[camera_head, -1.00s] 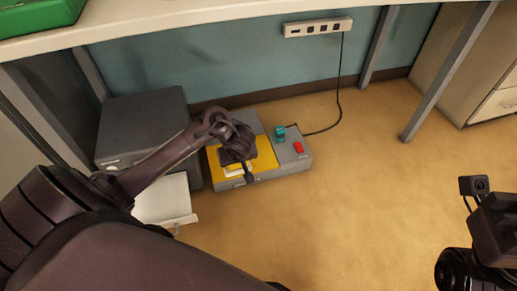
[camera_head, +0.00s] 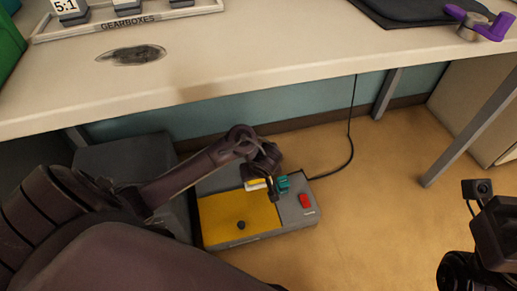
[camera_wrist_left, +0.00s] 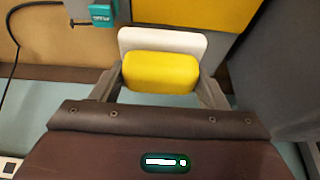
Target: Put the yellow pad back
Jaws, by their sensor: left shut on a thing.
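The yellow pad (camera_wrist_left: 160,72) has a white backing plate and sits between the fingers of my left gripper in the left wrist view. In the head view, a small part of the pad (camera_head: 256,184) shows beside my left gripper (camera_head: 268,190), which is shut on it. The gripper is over the back right part of a grey machine (camera_head: 270,226) on the floor, close to a teal part (camera_head: 284,184). The machine has a yellow plate (camera_head: 215,215) with a black knob (camera_head: 241,225). My right gripper's fingers are out of view.
A red switch (camera_head: 305,200) is on the machine's right side, with a black cable running behind. A dark grey cabinet (camera_head: 125,155) stands left. The table (camera_head: 220,60) overhangs behind; it carries a gearbox tray (camera_head: 130,22) and a purple part (camera_head: 480,20).

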